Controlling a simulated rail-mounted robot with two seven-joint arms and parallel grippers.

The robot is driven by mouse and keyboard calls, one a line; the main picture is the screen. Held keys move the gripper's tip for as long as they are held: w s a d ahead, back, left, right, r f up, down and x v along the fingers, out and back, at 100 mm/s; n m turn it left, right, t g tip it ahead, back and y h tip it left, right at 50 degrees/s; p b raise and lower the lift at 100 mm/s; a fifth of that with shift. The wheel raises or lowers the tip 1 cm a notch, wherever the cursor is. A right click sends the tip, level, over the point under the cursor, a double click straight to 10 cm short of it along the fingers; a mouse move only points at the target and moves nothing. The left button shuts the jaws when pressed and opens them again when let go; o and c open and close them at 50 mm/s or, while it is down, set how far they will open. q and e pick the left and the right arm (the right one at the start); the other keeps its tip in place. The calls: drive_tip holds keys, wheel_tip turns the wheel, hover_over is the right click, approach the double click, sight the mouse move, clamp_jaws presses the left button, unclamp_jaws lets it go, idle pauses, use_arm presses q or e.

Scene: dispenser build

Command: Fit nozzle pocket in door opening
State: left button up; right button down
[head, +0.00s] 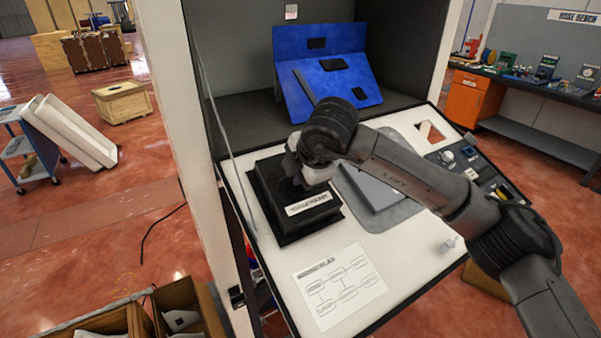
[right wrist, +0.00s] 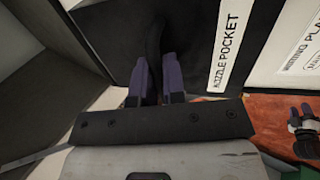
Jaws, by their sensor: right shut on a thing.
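The nozzle pocket (head: 275,205) is a black box with a raised rim and a white "nozzle pocket" label. It is at the left of the white bench top; whether it touches the top is unclear. My right gripper (head: 299,180) is shut on its middle from above. In the right wrist view, the dark fingers (right wrist: 155,62) close on a black part of the nozzle pocket (right wrist: 198,50). A bent blue panel (head: 365,84) with dark rectangular areas stands at the back. I cannot tell whether one of these is the door opening.
A grey plate (head: 372,186) lies on a grey mat right of the pocket, partly behind my arm. A printed plan sheet (head: 340,286) lies in front. Controls (head: 462,158) sit at the right. A white post (head: 172,90) rises at the left.

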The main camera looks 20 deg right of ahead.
drive_tip(key=shift+w+r, duration=0.1)
idle(0.7)
drive_tip(key=shift+b, duration=0.55)
idle(0.7)
idle(0.9)
drive_tip(key=shift+w+f+b, duration=0.1)
drive_tip(key=shift+f+b, duration=0.2)
drive_tip(key=shift+b, duration=0.2)
drive_tip(key=shift+r, duration=0.1)
idle(0.4)
